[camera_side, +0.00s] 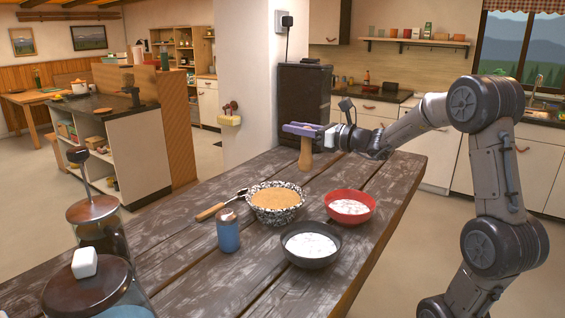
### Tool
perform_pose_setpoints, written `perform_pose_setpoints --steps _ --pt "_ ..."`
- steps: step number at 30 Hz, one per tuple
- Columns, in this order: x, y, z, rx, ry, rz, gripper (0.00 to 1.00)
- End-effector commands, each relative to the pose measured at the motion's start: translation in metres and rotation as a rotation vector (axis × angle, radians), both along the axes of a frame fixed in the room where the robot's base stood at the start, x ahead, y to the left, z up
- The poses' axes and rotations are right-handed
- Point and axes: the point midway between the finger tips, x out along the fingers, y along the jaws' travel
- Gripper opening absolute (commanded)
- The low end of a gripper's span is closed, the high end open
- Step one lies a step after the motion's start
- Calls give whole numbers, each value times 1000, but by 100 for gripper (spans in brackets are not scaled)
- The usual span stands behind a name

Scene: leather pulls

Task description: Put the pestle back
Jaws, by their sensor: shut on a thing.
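The pestle (306,155) is a light wooden piece, wider at its lower end, held upright over the far end of the table. My gripper (304,131) comes from the right and is shut on the pestle's upper part, which its fingers hide. I cannot tell whether the pestle's lower end touches the table. A pale yellow wall holder (230,120) is on the white pillar to the left, with a dark brown object (230,107) at it. My gripper and the pestle are to the right of that holder, apart from it.
On the plank table (190,250) stand a speckled bowl (276,216) of orange-brown contents, a red bowl (350,221) and a dark bowl (311,262) of white contents. A blue shaker (228,236), a spoon (211,211) and lidded jars (97,240) are further left. The table's far end looks clear.

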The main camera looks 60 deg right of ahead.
Motion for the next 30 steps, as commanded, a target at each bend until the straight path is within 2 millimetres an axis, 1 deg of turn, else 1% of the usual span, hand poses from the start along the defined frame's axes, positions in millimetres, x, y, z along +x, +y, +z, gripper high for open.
perform_pose_setpoints --steps 1,4,7,12,20,22,27,30 --pt "12 -5 -7 2 2 2 0" --pt "32 -15 -16 2 1 2 0" --pt "45 -21 -36 3 3 1 0" --pt "61 -29 -57 0 0 1 0" --pt "71 -34 -70 -1 0 0 0" --pt "75 -36 -79 2 1 0 0" --pt "74 -36 -102 1 1 0 0" --pt "74 -36 -104 -1 -2 -1 0"
